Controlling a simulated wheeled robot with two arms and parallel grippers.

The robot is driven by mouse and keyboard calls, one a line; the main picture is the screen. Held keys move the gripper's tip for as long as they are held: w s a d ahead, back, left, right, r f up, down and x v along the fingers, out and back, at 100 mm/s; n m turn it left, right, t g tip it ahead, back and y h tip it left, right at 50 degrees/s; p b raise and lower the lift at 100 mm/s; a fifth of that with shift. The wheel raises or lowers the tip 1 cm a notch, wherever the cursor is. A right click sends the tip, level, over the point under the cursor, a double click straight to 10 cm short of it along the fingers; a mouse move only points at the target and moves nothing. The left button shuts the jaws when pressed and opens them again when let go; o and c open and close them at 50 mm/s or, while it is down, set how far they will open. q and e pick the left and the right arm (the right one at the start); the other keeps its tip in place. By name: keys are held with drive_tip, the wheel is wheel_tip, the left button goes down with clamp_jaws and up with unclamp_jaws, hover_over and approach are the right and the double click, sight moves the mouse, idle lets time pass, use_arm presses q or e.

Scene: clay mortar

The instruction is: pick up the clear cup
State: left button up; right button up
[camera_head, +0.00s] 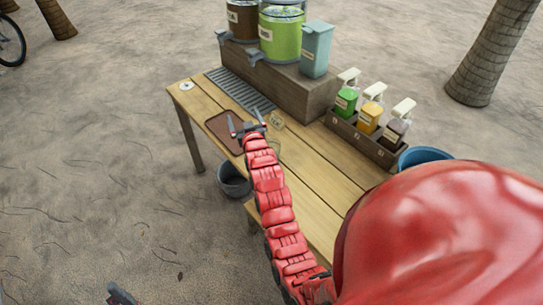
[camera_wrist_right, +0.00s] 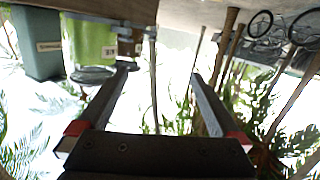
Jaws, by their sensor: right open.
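The clear cup (camera_head: 277,120) appears as a small see-through shape on the wooden table, just right of my right gripper in the head view. It is faint, and I cannot make it out in the right wrist view. My right gripper (camera_head: 246,121) is open, with its fingers spread over the area by the brown tray and the metal grate. Its two fingers also show apart and empty in the right wrist view (camera_wrist_right: 160,98). A grey tip at the bottom left of the head view seems to be my left gripper (camera_head: 121,294); its jaws are unclear.
The brown tray (camera_head: 219,132) lies left of the gripper. A raised block (camera_head: 290,92) at the back holds a green dispenser (camera_head: 281,36), a brown dispenser (camera_head: 242,20) and a blue-grey bin (camera_head: 317,48). Pump bottles stand in a caddy (camera_head: 361,142) to the right.

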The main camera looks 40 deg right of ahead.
drive_tip(key=s+d+f+m+g+y, duration=0.1)
drive_tip(key=s+d+f+g+y, duration=0.4)
drive_tip(key=s+g, duration=0.55)
drive_tip(key=shift+g+h, duration=0.35)
drive_tip(key=shift+h, duration=0.25)
drive_tip(key=b+x, duration=0.6)
drive_tip(key=b, duration=0.1)
drive_tip(key=b+x, duration=0.3)
drive_tip(key=b, duration=0.1)
drive_tip(key=shift+d+r, duration=0.1)
drive_tip(key=shift+d, duration=0.2)
drive_tip(key=x, duration=0.2)
drive_tip(key=p+x, duration=0.1)
drive_tip(key=x, duration=0.1)
drive_tip(key=shift+w+d+r, duration=0.1)
drive_tip(key=shift+w+d, duration=0.1)
drive_tip(key=shift+w, duration=0.1)
drive_tip(key=shift+p+x, duration=0.6)
drive_tip(key=shift+x, duration=1.55)
drive_tip(key=shift+w+d, duration=0.1)
drive_tip(key=shift+w, duration=0.05)
